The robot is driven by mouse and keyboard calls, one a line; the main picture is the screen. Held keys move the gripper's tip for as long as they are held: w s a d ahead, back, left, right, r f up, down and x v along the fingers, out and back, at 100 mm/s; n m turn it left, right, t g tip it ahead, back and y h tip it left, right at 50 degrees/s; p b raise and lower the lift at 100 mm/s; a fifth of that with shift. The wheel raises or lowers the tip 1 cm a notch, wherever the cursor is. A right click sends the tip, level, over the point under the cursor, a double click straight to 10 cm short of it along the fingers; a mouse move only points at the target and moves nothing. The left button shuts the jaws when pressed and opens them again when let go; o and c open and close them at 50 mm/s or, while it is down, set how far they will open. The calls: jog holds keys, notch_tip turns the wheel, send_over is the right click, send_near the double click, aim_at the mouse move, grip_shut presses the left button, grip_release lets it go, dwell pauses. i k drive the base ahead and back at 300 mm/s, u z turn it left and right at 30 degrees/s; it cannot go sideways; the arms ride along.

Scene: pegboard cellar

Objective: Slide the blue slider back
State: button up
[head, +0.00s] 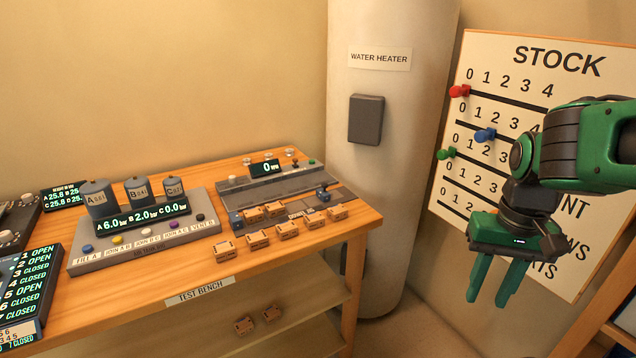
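A white STOCK board (590,80) stands at the right with dark horizontal rails under rows of numbers. The blue slider (485,134) sits on the second rail from the top, a little right of its left end, roughly under the 1. The red slider (458,90) is at the left end of the top rail. The green slider (446,153) is at the left end of the third rail. My gripper (488,302) points downward in front of the board's lower part, below the blue slider and apart from it. Its green fingers are parted and empty. My arm hides the board's right middle part.
A wooden test bench (362,222) at the left carries a panel with canisters and buttons (150,240), displays and several small orange-brown blocks (287,229). A white water heater (395,150) stands between bench and board. A wooden shelf edge (590,320) is at lower right.

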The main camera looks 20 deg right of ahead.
aim_at(321, 193)
jog(key=u, duration=0.1)
jog(key=i, duration=1.05)
jog(key=z, duration=0.25)
